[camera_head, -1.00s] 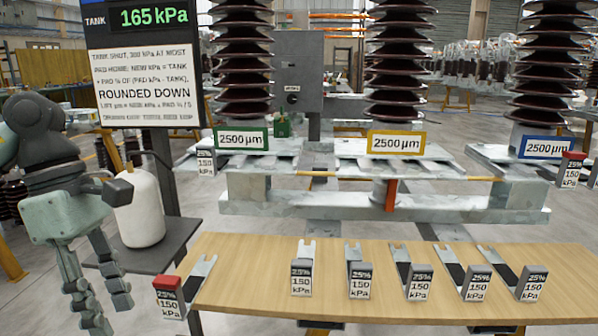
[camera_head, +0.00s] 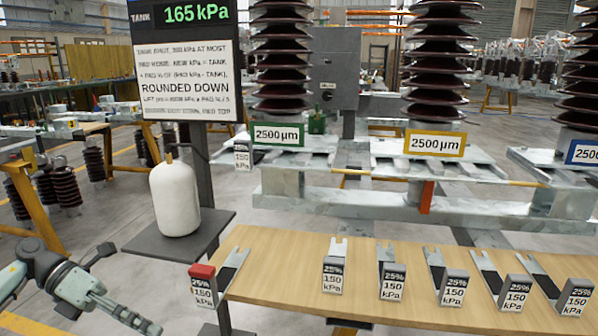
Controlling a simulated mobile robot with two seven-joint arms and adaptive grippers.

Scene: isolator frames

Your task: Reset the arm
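My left arm reaches in at the lower left corner of the head view, and its gripper (camera_head: 140,318) points down to the right. Its fingers are seen nearly edge-on, so the gap between them cannot be judged. No object shows in it. It is left of the wooden table (camera_head: 290,270) and apart from the pads there. My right gripper is not in view.
Several grey pads labelled 25% 150 kPa stand on the table, with a red-topped one (camera_head: 203,287) at its left edge. A white tank (camera_head: 175,198) stands on a dark shelf (camera_head: 140,243) under the sign (camera_head: 185,78) reading 165 kPa. Another pad (camera_head: 243,155) is by the green 2500 µm plate (camera_head: 278,135).

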